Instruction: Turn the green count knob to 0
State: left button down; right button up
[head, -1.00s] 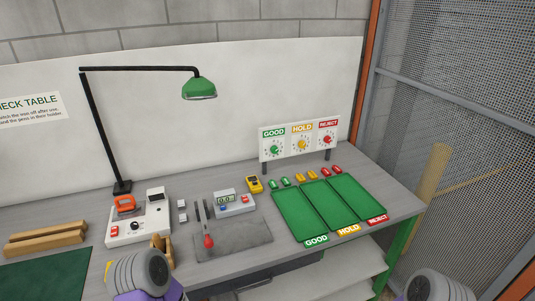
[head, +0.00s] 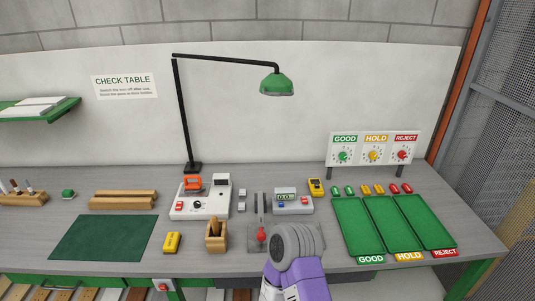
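The green count knob (head: 342,156) is on the white panel (head: 331,148) at the back right of the table, below the GOOD label (head: 345,139). A yellow knob (head: 373,156) under HOLD and a red knob (head: 402,155) under REJECT sit to its right. The setting that the green knob points to is too small to read. One of my arms shows at the bottom centre, in front of the table and well short of the panel. Its gripper fingers cannot be made out, and no other gripper shows.
Three green trays (head: 360,250) lie in front of the panel, with several small coloured pieces behind them. A meter (head: 306,208), a soldering station (head: 174,212) and a wooden holder (head: 208,247) stand left of the trays. A lamp (head: 277,84) overhangs the table.

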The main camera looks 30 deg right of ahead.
aim_at(343, 155)
jog(key=u, duration=0.85)
jog(key=k, duration=1.05)
jog(key=z, duration=1.5)
jog(key=i, duration=0.45)
jog(key=u, duration=0.1)
